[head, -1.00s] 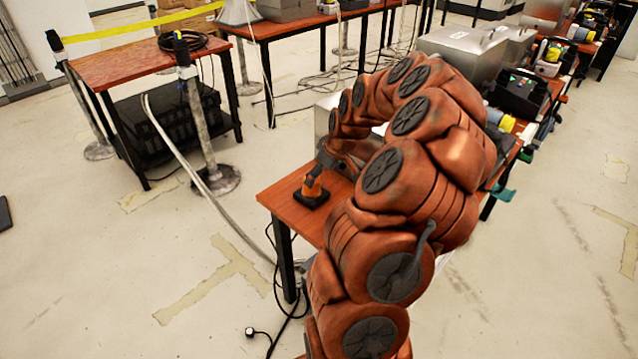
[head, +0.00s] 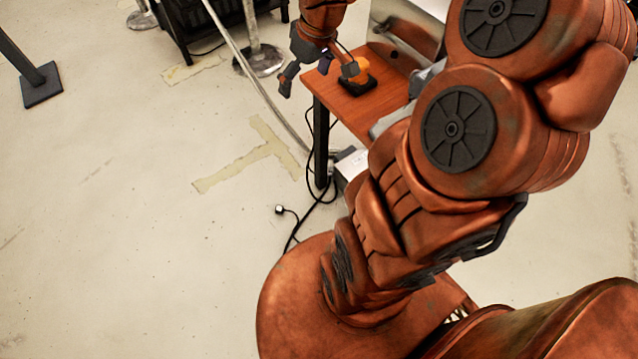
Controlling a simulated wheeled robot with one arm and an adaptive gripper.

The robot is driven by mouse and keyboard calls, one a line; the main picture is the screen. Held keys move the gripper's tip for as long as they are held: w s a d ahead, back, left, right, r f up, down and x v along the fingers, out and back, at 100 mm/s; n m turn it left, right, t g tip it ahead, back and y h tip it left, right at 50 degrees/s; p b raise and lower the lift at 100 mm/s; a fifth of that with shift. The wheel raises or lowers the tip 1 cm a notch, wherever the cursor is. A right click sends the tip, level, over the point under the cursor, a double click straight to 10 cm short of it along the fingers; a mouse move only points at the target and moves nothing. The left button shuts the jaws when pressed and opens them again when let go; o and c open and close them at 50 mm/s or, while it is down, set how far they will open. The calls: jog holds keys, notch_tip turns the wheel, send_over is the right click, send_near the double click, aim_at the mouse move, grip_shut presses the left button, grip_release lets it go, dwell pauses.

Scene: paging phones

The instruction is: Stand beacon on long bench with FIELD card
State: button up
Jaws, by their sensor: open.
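A small orange object on a square black base (head: 360,82), which looks like the beacon, stands upright on the end of a red-brown wooden bench (head: 360,108). My gripper (head: 319,76) hangs from the top with its two fingers spread. One finger is left of the bench end, over the floor. The other finger is in front of the orange object in the picture and partly covers it. I cannot tell whether they touch. Nothing shows held between the fingers. No FIELD card can be read, and most of the bench is hidden or out of frame.
My arm fills the right side. A metal case (head: 408,30) stands on the bench behind the orange object. A barrier post base (head: 258,62) and a black foot plate (head: 42,86) stand on the floor. A cable and plug (head: 279,209) lie near the bench leg.

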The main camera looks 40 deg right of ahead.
jog(key=s+a+g, duration=0.1)
jog(key=s+a, duration=0.3)
jog(key=s, duration=0.3)
jog(key=s+a+m+g, duration=0.1)
jog(key=s+a, duration=0.4)
jog(key=s, duration=0.2)
jog(key=s+a+g+h, duration=0.1)
jog(key=s+a, duration=0.3)
jog(key=s, duration=0.4)
jog(key=shift+a+r+m+g, duration=0.15)
jog(key=shift+m+g, duration=0.15)
jog(key=shift+g, duration=0.1)
jog(key=shift+s, duration=0.1)
notch_tip(320, 180, up, 8)
jog(key=p, duration=0.8)
jog(key=shift+r, duration=0.1)
